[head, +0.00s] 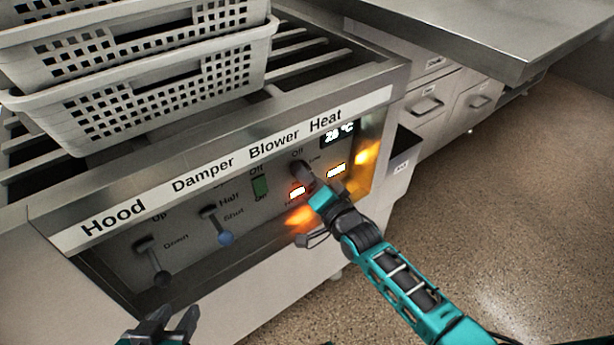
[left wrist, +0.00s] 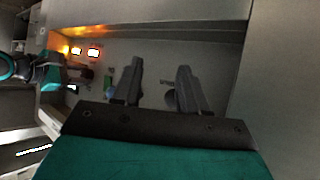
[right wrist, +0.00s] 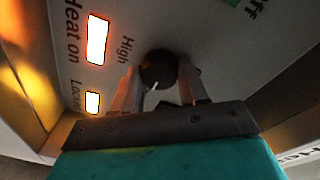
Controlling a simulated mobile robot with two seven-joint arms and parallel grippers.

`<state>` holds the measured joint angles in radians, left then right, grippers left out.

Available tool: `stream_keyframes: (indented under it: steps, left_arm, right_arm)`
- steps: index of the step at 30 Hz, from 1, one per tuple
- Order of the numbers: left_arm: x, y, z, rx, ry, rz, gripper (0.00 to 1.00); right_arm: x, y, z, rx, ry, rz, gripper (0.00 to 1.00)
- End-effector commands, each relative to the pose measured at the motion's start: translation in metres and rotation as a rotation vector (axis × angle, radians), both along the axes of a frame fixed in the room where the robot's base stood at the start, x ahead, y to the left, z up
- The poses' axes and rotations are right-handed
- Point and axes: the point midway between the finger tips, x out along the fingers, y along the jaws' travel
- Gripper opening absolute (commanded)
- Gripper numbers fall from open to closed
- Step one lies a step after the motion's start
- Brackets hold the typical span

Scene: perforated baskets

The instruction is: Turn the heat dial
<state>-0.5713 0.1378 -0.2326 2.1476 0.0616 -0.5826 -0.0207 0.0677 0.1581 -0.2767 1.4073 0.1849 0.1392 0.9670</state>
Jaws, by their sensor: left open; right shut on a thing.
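The heat dial (head: 302,171) is a dark round knob under the "Heat" label on the control panel, partly hidden by my right gripper (head: 312,188). In the right wrist view the dial (right wrist: 158,68) sits between the two fingers of my right gripper (right wrist: 158,82), which are shut on it. A short white mark shows on the dial, and the word "High" is printed to its left. My left gripper (head: 172,322) is open and empty, low in front of the panel. It also shows in the left wrist view (left wrist: 160,68).
The panel holds a hood lever (head: 155,262), a damper lever (head: 222,227) and a green blower switch (head: 260,186). Orange lights glow beside the dial, and a small temperature display (head: 339,133) is lit. Stacked perforated baskets (head: 150,95) stand on top. Open floor lies right.

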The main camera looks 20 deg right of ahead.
Motion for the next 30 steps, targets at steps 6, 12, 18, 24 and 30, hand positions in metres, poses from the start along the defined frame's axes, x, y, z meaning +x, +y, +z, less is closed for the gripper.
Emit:
stream_keyframes:
  steps: [6, 12, 18, 24, 30]
  left_arm:
    - [0.0, 0.0, 0.002, 0.0, -0.001, 0.001, 0.43]
    - [0.001, 0.0, 0.006, -0.001, -0.006, 0.002, 0.43]
    - [0.001, 0.001, 0.01, -0.001, -0.009, 0.003, 0.43]
    - [0.0, 0.002, 0.01, 0.001, -0.007, 0.006, 0.43]
    - [-0.001, 0.003, 0.01, 0.002, -0.009, 0.009, 0.43]
  right_arm:
    - [0.0, 0.0, 0.0, -0.027, -0.009, 0.0, 0.13]
    - [0.0, 0.0, 0.0, -0.119, -0.041, -0.001, 0.13]
    - [0.0, 0.0, -0.001, -0.272, -0.096, 0.0, 0.13]
    - [0.0, 0.0, -0.001, -0.451, -0.162, 0.0, 0.13]
    - [0.0, 0.0, -0.002, -0.63, -0.227, 0.0, 0.13]
